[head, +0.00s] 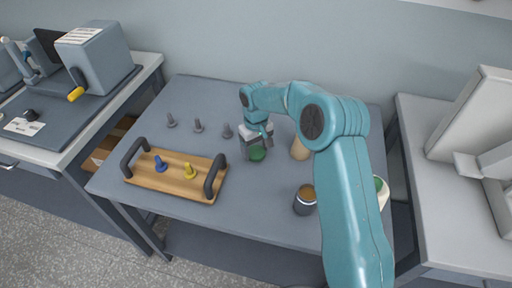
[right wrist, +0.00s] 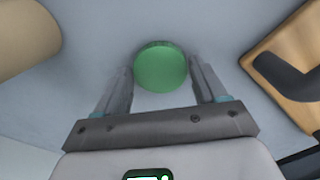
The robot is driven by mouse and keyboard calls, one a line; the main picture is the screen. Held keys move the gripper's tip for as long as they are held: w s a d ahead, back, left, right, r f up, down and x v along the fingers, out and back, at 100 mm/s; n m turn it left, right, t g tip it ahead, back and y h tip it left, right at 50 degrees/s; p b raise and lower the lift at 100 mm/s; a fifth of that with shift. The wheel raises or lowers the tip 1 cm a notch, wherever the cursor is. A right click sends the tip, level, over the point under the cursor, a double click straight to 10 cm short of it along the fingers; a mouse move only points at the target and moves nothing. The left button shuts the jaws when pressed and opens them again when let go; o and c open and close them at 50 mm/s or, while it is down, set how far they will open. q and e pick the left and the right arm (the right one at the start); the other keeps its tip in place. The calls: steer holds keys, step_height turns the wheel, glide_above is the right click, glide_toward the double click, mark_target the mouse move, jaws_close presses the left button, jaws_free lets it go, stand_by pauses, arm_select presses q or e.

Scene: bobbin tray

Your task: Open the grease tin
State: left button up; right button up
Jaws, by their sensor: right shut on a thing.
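A round green tin or lid (head: 257,154), which I take to be the grease tin, is on the far middle of the table. My right gripper (head: 256,150) is above it and shut on it, with its fingers pointing down. In the right wrist view, the green disc (right wrist: 160,67) lies between the two fingertips (right wrist: 162,72), one on each side. I cannot tell whether the green part is a lid on a body or a single piece. The gripper hides part of it in the head view. My left gripper is not in view.
A wooden tray (head: 175,188) with dark handles holds a blue and a yellow bobbin. Several grey pegs (head: 198,126) stand behind it. A tan cylinder (head: 299,150) is right of the gripper. A dark jar (head: 304,207) stands nearer. A green-topped white container (head: 384,198) is partly hidden by my arm.

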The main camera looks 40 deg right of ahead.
mark_target(256, 152)
steer(key=o, duration=1.2)
steer(key=shift+f, duration=0.15)
steer(key=shift+c, duration=0.2)
step_height(256, 152, up, 12)
steer(key=shift+r, duration=0.25)
